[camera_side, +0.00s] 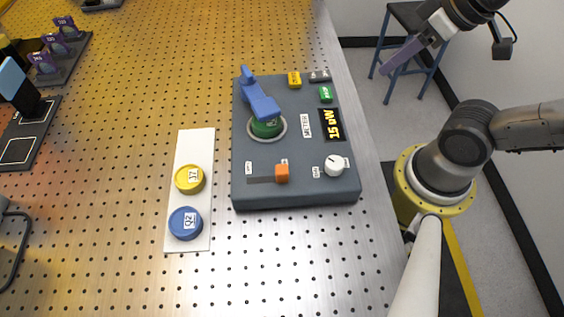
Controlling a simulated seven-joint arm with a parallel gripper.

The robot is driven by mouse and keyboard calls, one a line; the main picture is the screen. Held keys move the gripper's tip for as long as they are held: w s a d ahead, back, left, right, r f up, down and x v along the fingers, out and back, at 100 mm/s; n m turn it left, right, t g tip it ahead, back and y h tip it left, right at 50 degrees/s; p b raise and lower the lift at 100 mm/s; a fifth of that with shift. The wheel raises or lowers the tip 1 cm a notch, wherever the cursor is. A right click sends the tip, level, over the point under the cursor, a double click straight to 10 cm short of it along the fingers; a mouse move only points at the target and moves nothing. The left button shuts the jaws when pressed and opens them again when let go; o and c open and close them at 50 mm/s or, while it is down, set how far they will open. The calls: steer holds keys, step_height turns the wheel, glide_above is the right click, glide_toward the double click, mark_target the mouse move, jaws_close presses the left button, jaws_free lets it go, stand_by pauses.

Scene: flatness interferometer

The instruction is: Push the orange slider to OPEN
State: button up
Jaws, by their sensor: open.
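The orange slider (282,173) stands at the right end of a short dark slot (260,180) on the front left of a dark grey instrument box (300,194). Small white labels sit behind the slot near both ends; their words are too small to read. My gripper (390,67) is at the top right, raised beyond the table's right edge and well away from the slider. It is open, with nothing seen in it. It shows edge-on as a long purple-grey shape, so its two fingers are hard to tell apart.
A blue arm (260,100) over a green disc rises behind the slider. A white knob (334,165) is to its right, with a yellow display (332,124) behind. A white plate (196,145) with yellow and blue round pieces lies left of the box. The perforated table in front is clear.

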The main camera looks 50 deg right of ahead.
steer(key=w+a+r+n+g+y, duration=0.1)
steer(key=w+a+r+n+g, duration=0.4)
steer(key=a+r, duration=0.45)
steer(key=n+h, duration=0.1)
steer(key=n, duration=0.3)
glide_above(282, 169)
step_height(282, 169, down, 4)
steer(key=shift+g, duration=0.3)
step_height(282, 169, down, 13)
jaws_close()
steer(key=shift+r, duration=0.1)
stand_by(0.5)
